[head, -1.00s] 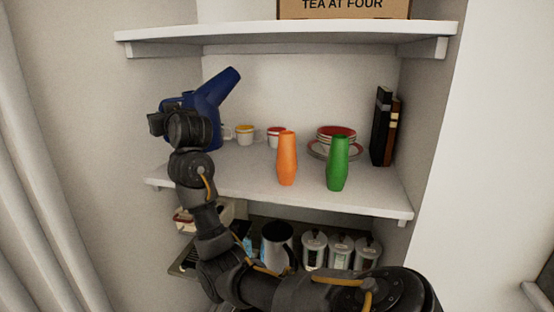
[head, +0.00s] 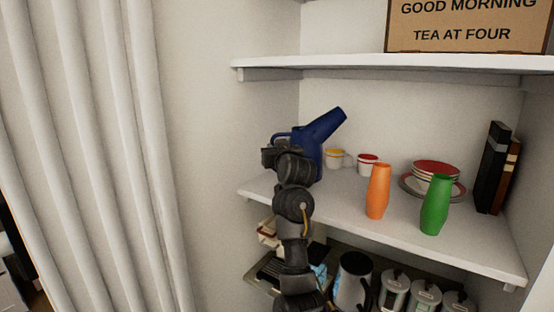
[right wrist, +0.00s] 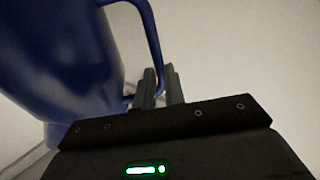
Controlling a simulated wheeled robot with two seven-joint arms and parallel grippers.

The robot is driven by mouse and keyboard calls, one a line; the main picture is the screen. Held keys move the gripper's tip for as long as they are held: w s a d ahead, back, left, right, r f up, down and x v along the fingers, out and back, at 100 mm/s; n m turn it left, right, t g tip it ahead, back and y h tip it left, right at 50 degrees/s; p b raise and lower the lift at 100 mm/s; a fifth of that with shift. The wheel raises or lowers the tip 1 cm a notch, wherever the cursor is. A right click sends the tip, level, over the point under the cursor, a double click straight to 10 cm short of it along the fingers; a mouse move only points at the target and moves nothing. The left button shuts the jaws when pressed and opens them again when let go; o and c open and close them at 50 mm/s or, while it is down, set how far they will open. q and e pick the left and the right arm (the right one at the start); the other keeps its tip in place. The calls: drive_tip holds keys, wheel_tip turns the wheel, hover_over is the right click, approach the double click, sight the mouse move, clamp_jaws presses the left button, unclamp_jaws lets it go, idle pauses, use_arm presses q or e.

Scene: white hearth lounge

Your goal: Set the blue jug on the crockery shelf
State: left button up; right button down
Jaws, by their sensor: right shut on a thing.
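The blue jug (head: 318,132) is at the left end of the crockery shelf (head: 340,212), its spout slanting up to the right. My right gripper (head: 280,150) is at the jug's left side, partly hidden by its own wrist. In the right wrist view the gripper fingers (right wrist: 160,88) are shut on the jug's handle, and the jug's body (right wrist: 60,55) fills the upper left. My arm hides the jug's lower part in the head view, so I cannot tell whether its base touches the shelf. My left gripper is not in view.
On the shelf stand an orange vase (head: 377,192), a green vase (head: 436,205), two cups (head: 367,165), stacked plates (head: 434,172) and books (head: 493,168). An upper shelf (head: 390,64) overhangs. Canisters (head: 424,297) stand below. A curtain (head: 100,150) hangs left.

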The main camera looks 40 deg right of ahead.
wheel_tip(320, 180, down, 4)
drive_tip(key=shift+r+p, duration=0.2)
drive_tip(key=shift+p, duration=0.3)
drive_tip(key=c, duration=1.5)
unclamp_jaws()
drive_tip(key=shift+a+f, duration=0.1)
